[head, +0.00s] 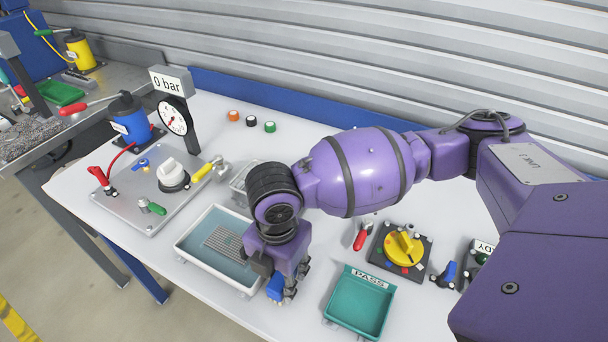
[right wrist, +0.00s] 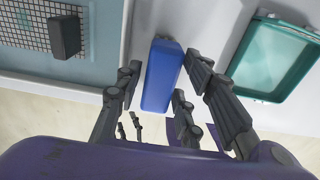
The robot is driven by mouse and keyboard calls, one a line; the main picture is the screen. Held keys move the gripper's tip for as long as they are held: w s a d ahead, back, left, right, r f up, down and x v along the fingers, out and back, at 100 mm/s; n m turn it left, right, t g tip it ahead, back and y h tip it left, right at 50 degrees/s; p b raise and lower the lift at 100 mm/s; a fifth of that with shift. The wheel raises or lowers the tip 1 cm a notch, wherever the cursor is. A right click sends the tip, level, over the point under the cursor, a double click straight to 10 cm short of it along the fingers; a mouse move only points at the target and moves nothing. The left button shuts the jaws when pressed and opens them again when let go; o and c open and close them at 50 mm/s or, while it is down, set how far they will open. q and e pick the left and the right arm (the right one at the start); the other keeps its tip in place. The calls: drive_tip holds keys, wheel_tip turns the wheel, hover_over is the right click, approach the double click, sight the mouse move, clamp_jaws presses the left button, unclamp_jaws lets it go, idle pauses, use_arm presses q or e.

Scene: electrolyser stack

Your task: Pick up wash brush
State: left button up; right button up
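A blue block-shaped thing, which I take to be the wash brush (right wrist: 162,78), stands out between my right fingers in the right wrist view. A bit of blue also shows under the gripper in the head view (head: 275,287). Bristles cannot be made out. My right gripper (right wrist: 164,64) is open, with one finger on each side of the blue block and small gaps visible. In the head view, my right gripper (head: 284,290) points down between the wash tray and the green tray. My left gripper is not in view.
The grey wash tray (head: 193,258) with a mesh lies left of the gripper. The green PASS tray (head: 334,318) lies close on the right. A yellow-knob box (head: 402,247) and a red-handled tool (head: 361,238) are behind it. A gauge (head: 174,117) stands at the back left.

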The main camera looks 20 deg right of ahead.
wheel_tip(320, 180, down, 2)
drive_tip(key=shift+s+f, duration=0.1)
drive_tip(key=shift+f, duration=0.05)
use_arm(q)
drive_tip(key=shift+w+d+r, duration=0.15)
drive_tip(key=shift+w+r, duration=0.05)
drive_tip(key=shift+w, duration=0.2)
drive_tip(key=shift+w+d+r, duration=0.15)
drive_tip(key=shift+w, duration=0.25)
